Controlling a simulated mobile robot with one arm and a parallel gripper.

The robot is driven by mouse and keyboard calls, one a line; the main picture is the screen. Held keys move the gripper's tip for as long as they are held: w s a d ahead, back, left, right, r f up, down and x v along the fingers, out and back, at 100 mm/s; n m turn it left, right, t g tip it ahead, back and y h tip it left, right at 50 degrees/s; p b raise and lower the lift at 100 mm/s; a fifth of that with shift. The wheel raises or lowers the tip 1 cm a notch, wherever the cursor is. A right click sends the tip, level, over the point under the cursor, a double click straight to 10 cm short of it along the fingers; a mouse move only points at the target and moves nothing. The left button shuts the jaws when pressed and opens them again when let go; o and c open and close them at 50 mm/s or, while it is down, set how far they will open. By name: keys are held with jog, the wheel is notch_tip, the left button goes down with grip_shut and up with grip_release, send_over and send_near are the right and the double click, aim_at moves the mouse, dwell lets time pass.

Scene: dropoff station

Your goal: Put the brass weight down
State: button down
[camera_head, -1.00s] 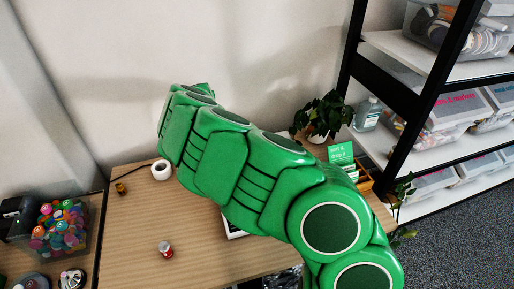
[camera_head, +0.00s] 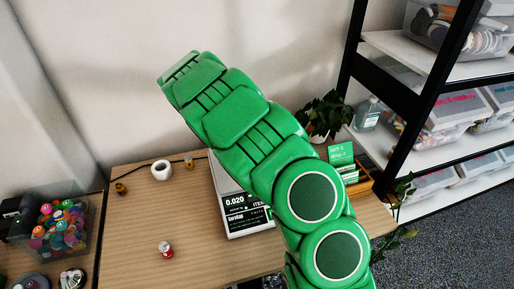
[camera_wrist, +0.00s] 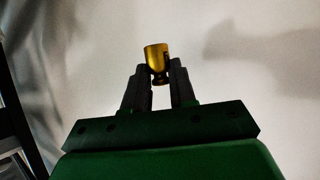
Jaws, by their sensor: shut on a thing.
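The brass weight (camera_wrist: 156,58) is a small golden cylinder with a narrower neck, held in my gripper (camera_wrist: 159,78) in the wrist view. The dark fingers are shut on its narrow end, and only the pale wall shows behind it. In the head view my green arm rises over the table toward the wall; the gripper and held weight are hidden there. A white scale (camera_head: 236,228) with a dark display reading 0.020 stands on the wooden table (camera_head: 130,235), partly hidden by my arm.
A white round pot (camera_head: 161,170), small brass-coloured pieces (camera_head: 121,189) (camera_head: 188,162) and a red-and-white jar (camera_head: 165,249) stand on the table. A plant (camera_head: 322,115) and green sign (camera_head: 341,154) are at right. The table's left front is mostly clear.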

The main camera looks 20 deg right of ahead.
jog(key=s+d+f+m+g+h, duration=0.1)
jog(key=s+d+m+g+h, duration=0.65)
jog(key=d+m+g, duration=0.45)
jog(key=shift+m+t+y, duration=0.3)
jog(key=shift+m+y, duration=0.05)
jog(key=shift+m, duration=0.25)
jog(key=f, duration=1.5)
jog(key=d+f, duration=0.1)
jog(key=f, duration=0.7)
jog(key=shift+f, duration=0.1)
jog(key=shift+s+f, duration=0.1)
jog(key=shift+f, duration=0.05)
jog(key=c, duration=0.9)
grip_release()
jog(key=shift+a+r, duration=0.15)
jog(key=shift+r, duration=0.15)
jog(key=v, duration=1.1)
jog(key=shift+a+r, duration=0.1)
jog(key=shift+a, duration=0.2)
